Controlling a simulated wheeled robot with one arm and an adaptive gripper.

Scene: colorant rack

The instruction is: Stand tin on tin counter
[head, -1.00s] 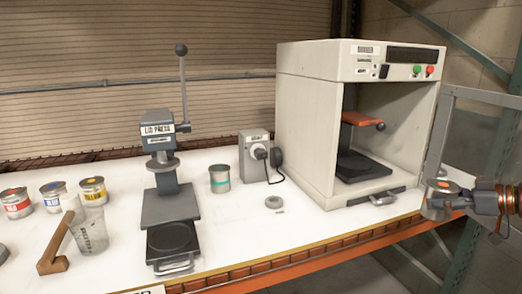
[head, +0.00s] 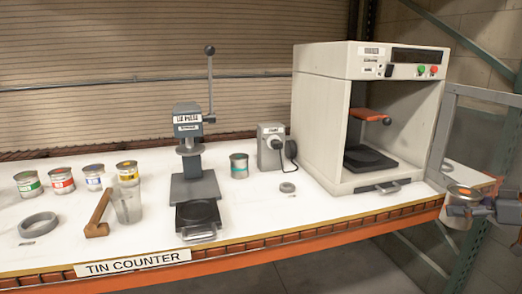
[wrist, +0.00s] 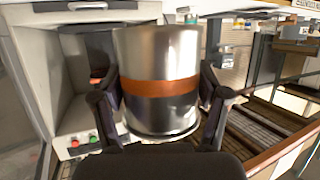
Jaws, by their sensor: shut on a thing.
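The tin (wrist: 160,55) is bare metal with an orange band and fills the middle of the wrist view. My gripper (wrist: 165,95) is shut on it, one finger on each side. In the head view the tin (head: 461,198) is at the far right, an orange spot on its top, with my gripper (head: 470,207) partly covering it. It is held off the right end of the counter, beside the open cabinet. The tin counter (head: 255,215) is a white worktop with a "TIN COUNTER" label (head: 132,263) on its front edge.
The open cabinet (head: 322,125), door out at right, stands on the counter's right end. A lid press (head: 188,160) stands mid-counter. Several colour tins, a grey ring (head: 38,224), a mallet (head: 99,215) and a clear cup (head: 127,205) are at left.

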